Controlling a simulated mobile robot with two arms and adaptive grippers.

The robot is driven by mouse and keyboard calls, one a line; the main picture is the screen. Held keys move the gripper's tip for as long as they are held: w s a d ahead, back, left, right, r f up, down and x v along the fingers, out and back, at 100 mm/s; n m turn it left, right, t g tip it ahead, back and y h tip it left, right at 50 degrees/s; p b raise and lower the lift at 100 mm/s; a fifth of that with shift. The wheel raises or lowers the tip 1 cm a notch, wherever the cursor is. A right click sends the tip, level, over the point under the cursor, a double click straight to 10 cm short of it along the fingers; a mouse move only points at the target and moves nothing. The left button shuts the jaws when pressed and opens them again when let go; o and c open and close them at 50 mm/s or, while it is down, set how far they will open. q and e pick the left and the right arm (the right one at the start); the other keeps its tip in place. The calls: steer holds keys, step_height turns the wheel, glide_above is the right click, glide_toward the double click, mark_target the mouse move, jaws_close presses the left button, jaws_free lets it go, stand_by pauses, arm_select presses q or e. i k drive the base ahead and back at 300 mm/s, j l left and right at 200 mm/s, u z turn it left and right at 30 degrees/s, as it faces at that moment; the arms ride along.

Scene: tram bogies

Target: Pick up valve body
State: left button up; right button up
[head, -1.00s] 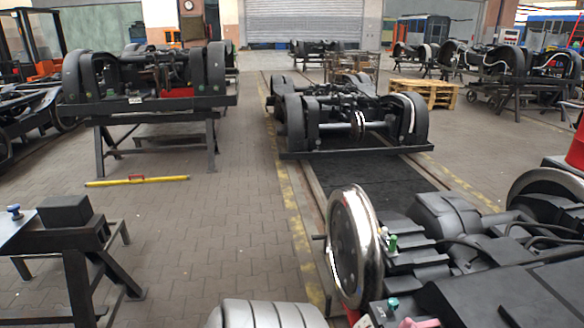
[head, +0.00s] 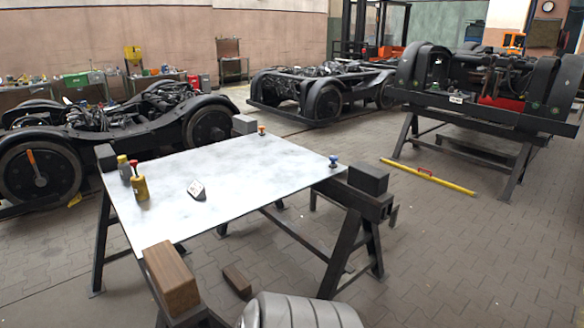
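A white-topped trestle table (head: 225,170) stands in front of me in the head view. Several small parts are on it. A brass-yellow cylinder (head: 140,188) with a red top stands upright near its left edge. A darker piece with a yellow top (head: 123,168) is beside it. A small part with an orange top (head: 261,130) is at the far edge, and a small part with a blue top (head: 333,162) is at the right corner. I cannot tell for certain which is the valve body. Neither of my grippers is in view.
A small tilted card (head: 196,190) sits mid-table. Wooden block (head: 171,278) and dark block (head: 368,179) top the trestle ends. A yellow bar (head: 430,176) lies on the floor at right. Bogies (head: 120,130) stand behind. Floor at right front is clear.

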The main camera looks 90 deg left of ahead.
mark_target(140, 186)
steer(key=u, duration=3.75)
